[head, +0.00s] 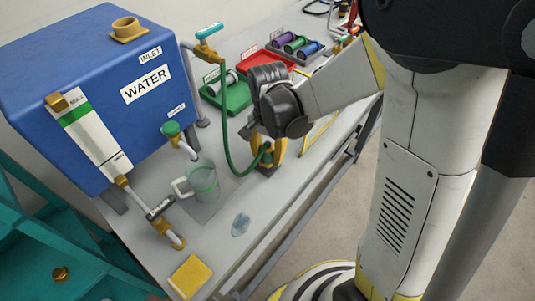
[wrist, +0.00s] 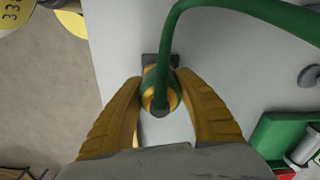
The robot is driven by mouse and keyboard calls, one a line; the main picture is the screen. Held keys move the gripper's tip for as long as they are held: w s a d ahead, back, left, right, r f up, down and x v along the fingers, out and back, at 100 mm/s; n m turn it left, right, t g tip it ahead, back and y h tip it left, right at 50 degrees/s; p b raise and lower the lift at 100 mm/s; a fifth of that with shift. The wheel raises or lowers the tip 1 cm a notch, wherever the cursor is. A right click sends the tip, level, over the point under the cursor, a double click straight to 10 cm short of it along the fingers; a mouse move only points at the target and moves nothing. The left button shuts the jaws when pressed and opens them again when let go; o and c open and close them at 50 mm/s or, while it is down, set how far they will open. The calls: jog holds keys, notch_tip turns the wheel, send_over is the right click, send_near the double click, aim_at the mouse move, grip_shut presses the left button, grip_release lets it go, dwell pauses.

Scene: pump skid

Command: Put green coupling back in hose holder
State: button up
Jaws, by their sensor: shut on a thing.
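The green coupling (wrist: 149,82), with brass-coloured parts, sits between the two yellow fingers of my gripper (wrist: 160,84) in the wrist view. My gripper is shut on it. In the head view my gripper (head: 271,153) is low over the bench, and its fingers mostly hide the coupling. The green hose (head: 226,130) loops from the blue-handled valve down to the coupling; it also arches across the wrist view (wrist: 240,8). A dark bracket (wrist: 152,60), perhaps the hose holder, shows just behind the coupling. I cannot tell whether the coupling is seated in it.
The blue water tank (head: 110,75) stands at the left. A clear jug (head: 204,182), a puddle (head: 241,224) and a yellow sponge (head: 190,276) are on the near bench. A green tray (head: 236,97) and a red tray (head: 262,62) lie beyond my gripper.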

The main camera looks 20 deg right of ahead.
jog(key=shift+f, duration=0.2)
jog(key=o, duration=1.3)
jog(key=shift+r, duration=0.1)
notch_tip(320, 180, up, 12)
jog(key=shift+w, duration=0.1)
jog(key=s+d+r+n+t, duration=0.1)
jog(key=s+n+t, duration=0.1)
jog(key=s+n, duration=0.1)
jog(key=s+d+r+n+t, duration=0.1)
jog(key=s+d+n+t, duration=0.1)
jog(key=s+n+t, duration=0.1)
jog(key=s+d+r+n+t, duration=0.1)
jog(key=s+r+n+t, duration=0.1)
jog(key=s, duration=0.2)
jog(key=shift+s+d+n, duration=0.25)
jog(key=shift+d+n, duration=0.05)
jog(key=shift+n, duration=0.1)
